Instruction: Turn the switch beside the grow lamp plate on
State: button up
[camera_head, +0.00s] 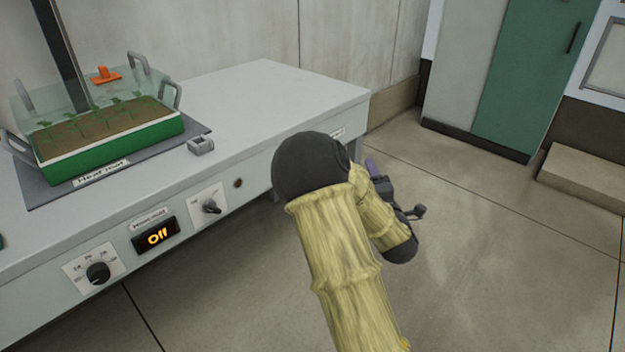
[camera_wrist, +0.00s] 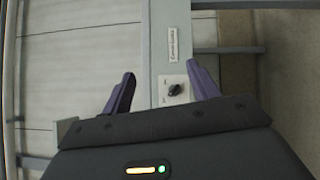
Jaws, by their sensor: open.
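In the wrist view, a black switch knob (camera_wrist: 175,90) sits on a small white plate on the bench front. A white label plate (camera_wrist: 174,43), which seems to read "Grow lamp", is beside it. My gripper (camera_wrist: 161,70) is open, with its purple fingers on either side of the switch and apart from it. I cannot tell whether the fingers are level with the knob in depth. In the head view, my arm hides this switch, and only part of the label (camera_head: 337,133) shows at the bench's right end. One purple finger shows past my arm.
The bench front also carries a heat mat display (camera_head: 157,237) reading "Off", a toggle switch (camera_head: 211,207) and a dial (camera_head: 97,273). A green seed tray (camera_head: 110,140) under a clear cover stands on the bench top.

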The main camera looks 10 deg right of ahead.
jog(key=a+f+n+t+y+b, duration=0.1)
jog(key=a+f+n+y+b, duration=0.5)
jog(key=n, duration=0.5)
jog(key=f+y+b, duration=0.1)
jog(key=y+b, duration=0.1)
jog(key=b, duration=0.1)
jog(key=shift+s+a, duration=0.25)
jog(key=shift+s, duration=0.05)
jog(key=b+x, duration=0.5)
jog(key=x, duration=1.2)
jog(key=shift+r, duration=0.35)
jog(key=shift+w+a, duration=0.1)
jog(key=c, duration=1)
